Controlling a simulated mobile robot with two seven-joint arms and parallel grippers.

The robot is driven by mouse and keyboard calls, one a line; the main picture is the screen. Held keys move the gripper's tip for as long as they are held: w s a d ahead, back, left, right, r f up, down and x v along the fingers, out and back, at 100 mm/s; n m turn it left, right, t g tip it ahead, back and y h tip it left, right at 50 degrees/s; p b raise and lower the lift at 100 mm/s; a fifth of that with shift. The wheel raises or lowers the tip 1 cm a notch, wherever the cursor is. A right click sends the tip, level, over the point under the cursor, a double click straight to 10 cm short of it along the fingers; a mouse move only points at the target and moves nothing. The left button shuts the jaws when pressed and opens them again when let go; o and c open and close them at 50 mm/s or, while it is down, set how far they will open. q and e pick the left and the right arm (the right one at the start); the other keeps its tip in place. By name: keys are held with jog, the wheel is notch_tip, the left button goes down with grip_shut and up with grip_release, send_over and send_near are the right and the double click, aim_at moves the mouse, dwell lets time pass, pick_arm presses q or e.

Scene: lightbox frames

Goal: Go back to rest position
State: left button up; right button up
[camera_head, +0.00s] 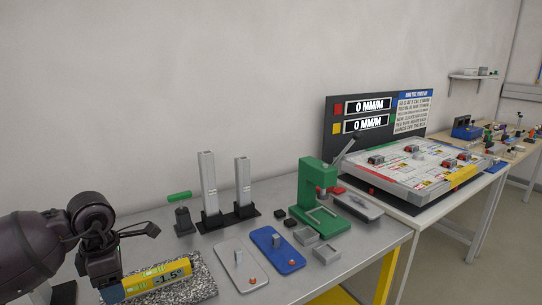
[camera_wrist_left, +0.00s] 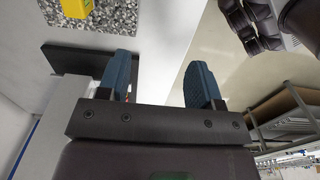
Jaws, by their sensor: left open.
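My left gripper (camera_head: 108,284) hangs at the lower left of the head view, next to a yellow level (camera_head: 155,280) that reads -1.5°. In the left wrist view my left gripper (camera_wrist_left: 160,75) has its two blue fingers spread wide with nothing between them. The level (camera_wrist_left: 76,6) lies beyond the fingers at the top left there, on a speckled granite plate (camera_wrist_left: 112,15). The granite plate (camera_head: 199,279) also shows in the head view. From the head view alone I cannot tell whether the gripper touches the level. My right gripper is not in view.
The grey bench (camera_head: 350,262) holds two grey posts (camera_head: 208,185), a green press (camera_head: 309,190), a blue plate (camera_head: 279,258) and a grey plate (camera_head: 232,272). A display board (camera_head: 397,112) stands behind a second table to the right. The air above the bench is clear.

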pick_arm(q)
jog(key=s+d+f+h, duration=0.25)
jog(key=d+h, duration=0.35)
jog(key=d, duration=0.4)
jog(key=s+d+r+n+t+h, duration=0.3)
jog(key=d+r+n+t+h, duration=0.5)
jog(key=d+n+h, duration=0.3)
jog(key=s+a+f+n+t+y, duration=0.1)
jog(key=a+f+n+t+y, duration=0.3)
jog(key=a+n+y, duration=0.75)
jog(key=s+a+f+n+t+y, duration=0.1)
jog(key=a+f+n+t+y, duration=0.5)
jog(key=n, duration=1.1)
jog(key=s+d+f+n+g, duration=0.1)
jog(key=s+f+n+g, duration=0.3)
jog(key=s+f+g, duration=0.45)
jog(key=s+f+n+g, duration=0.35)
jog(key=s+g, duration=0.25)
jog(key=s, duration=0.5)
jog(key=w+f+t, duration=0.7)
jog(key=f+t, duration=0.1)
jog(key=f, duration=0.1)
jog(key=shift+f, duration=0.3)
